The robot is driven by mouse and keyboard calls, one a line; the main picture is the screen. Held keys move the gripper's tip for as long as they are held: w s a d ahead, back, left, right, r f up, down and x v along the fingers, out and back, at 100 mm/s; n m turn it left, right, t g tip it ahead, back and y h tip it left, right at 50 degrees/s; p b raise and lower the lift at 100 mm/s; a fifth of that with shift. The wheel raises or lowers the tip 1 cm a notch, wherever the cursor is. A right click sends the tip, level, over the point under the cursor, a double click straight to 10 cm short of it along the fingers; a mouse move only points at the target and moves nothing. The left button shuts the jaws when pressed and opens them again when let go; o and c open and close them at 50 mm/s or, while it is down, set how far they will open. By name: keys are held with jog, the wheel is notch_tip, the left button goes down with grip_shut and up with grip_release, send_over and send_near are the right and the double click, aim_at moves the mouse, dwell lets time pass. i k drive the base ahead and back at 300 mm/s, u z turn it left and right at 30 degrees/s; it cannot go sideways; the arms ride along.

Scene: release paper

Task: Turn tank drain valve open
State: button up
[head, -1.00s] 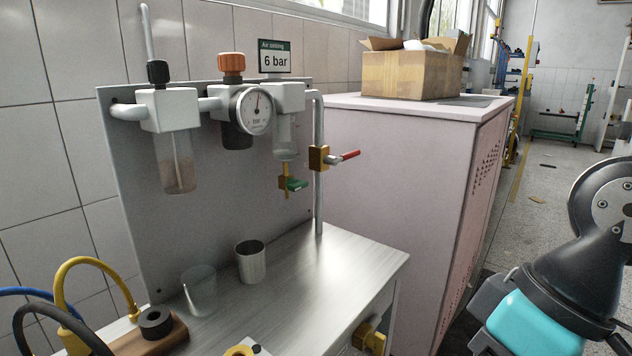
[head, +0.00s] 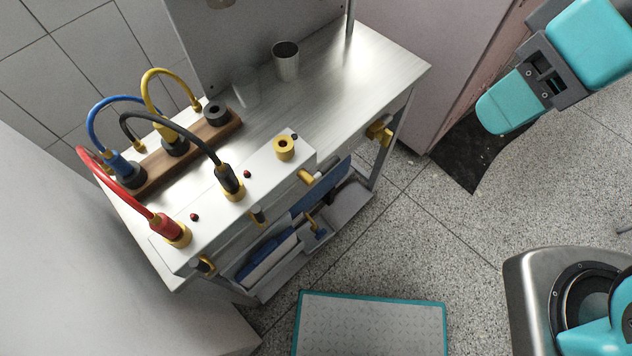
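I cannot tell for sure which fitting is the tank drain valve. A brass valve-like fitting (head: 380,132) sticks out at the right end of the bench, just below its top. A brass piece (head: 318,177) and other small brass fittings (head: 258,217) sit along the front of the white manifold block (head: 205,236). No tank can be made out. Teal and grey arm parts of mine (head: 512,98) are at the upper right, apart from the bench. I cannot make out gripper fingers anywhere.
The steel bench (head: 345,82) carries a metal cup (head: 286,62) and a wooden rack (head: 190,152) with coloured hoses. A shelf with blue items (head: 265,258) is below. A teal-edged platform (head: 372,322) lies in front. Speckled floor (head: 430,225) is clear right of the bench.

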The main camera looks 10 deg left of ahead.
aim_at(319, 233)
jog(key=u, duration=0.35)
jog(key=k, duration=1.2)
jog(key=z, duration=1)
jog(key=i, duration=1.05)
jog(key=u, duration=0.7)
